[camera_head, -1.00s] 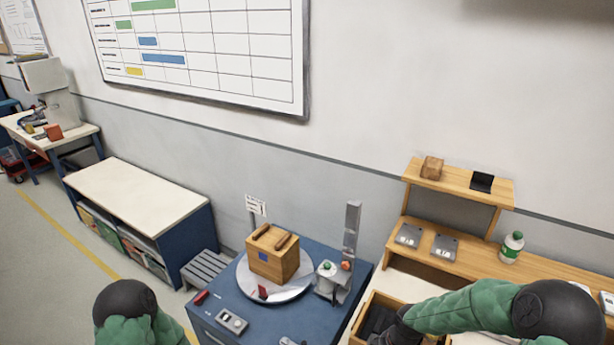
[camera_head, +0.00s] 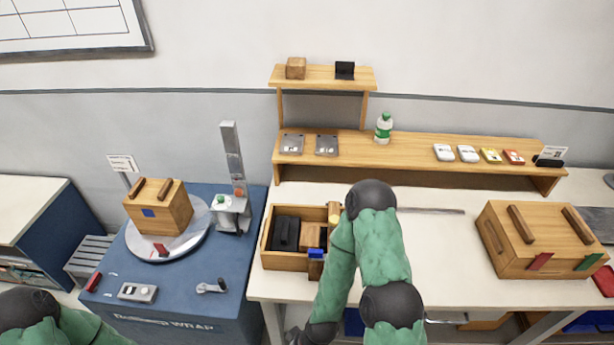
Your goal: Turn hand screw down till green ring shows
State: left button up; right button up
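I cannot pick out a hand screw or a green ring for certain. A small grey crank-like handle with a dark knob (camera_head: 211,287) is on the blue cabinet top (camera_head: 180,298). Behind it stands a grey device with an upright column (camera_head: 232,170), with one green and one red-orange button (camera_head: 220,199). My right arm comes up from the bottom and bends down again over the bench front. A dark part at the bottom edge may be my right gripper (camera_head: 296,338); its fingers cannot be made out. My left arm shows only at the lower left; its gripper is out of view.
A wooden box (camera_head: 160,207) with two handles sits on a white turntable (camera_head: 140,242). A wooden tray (camera_head: 275,259) holds dark and wooden blocks. A larger wooden box (camera_head: 540,235) stands on the right of the bench (camera_head: 450,270). A bottle (camera_head: 383,128) stands on the shelf.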

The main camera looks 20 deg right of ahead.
aim_at(334, 220)
jog(key=z, duration=1.1)
